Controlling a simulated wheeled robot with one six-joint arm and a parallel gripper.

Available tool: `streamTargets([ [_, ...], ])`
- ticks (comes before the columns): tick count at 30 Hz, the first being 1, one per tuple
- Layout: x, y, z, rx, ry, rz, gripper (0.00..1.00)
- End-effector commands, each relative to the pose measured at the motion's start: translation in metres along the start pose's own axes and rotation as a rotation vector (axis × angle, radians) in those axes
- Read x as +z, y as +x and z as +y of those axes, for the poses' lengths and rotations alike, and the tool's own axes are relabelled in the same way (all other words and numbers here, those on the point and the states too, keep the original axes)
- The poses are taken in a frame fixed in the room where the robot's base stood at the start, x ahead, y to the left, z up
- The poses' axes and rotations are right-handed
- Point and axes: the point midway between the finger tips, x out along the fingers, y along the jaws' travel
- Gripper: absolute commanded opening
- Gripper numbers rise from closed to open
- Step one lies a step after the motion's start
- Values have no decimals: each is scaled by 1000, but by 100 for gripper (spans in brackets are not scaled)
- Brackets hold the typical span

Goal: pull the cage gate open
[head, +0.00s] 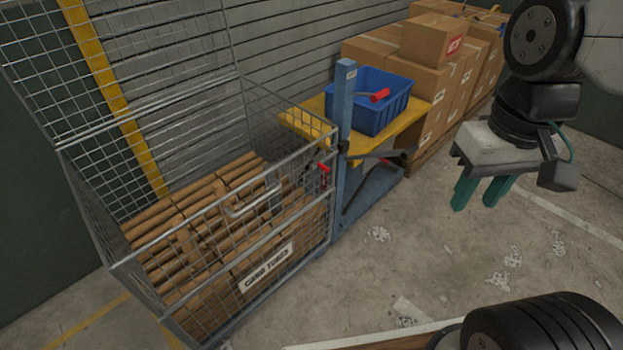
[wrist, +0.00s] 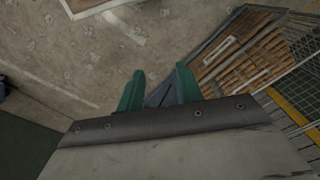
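The wire cage (head: 85,215) stands at the left in the head view, filled with stacked brown tubes (head: 170,225). Its front mesh gate carries a pale loop handle (head: 252,199) and a white label plate (head: 266,268). The gate looks closed, in line with the cage front. A red-gripped lever (head: 322,168) sits near the right corner of the cage. My gripper (head: 483,192) hangs at the upper right, well apart from the cage, with its green fingers spread and nothing between them. In the wrist view the gripper (wrist: 158,90) shows the same open fingers, with the cage (wrist: 285,55) beyond at the right.
A blue post (head: 343,140) and a yellow platform (head: 410,118) holding a blue crate (head: 372,112) stand right of the cage. Stacked cardboard boxes (head: 425,65) are behind. The concrete floor (head: 400,250) in front is mostly clear, with scattered pale bits.

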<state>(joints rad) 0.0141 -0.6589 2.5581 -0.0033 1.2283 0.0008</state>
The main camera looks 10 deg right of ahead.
Motion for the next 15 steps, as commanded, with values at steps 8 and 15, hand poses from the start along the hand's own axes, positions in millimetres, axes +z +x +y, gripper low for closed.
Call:
streamTargets([
  [8,-32,50,-24,-141,100,-300,36],
  [15,-63,89,-67,-363,285,-551,36],
])
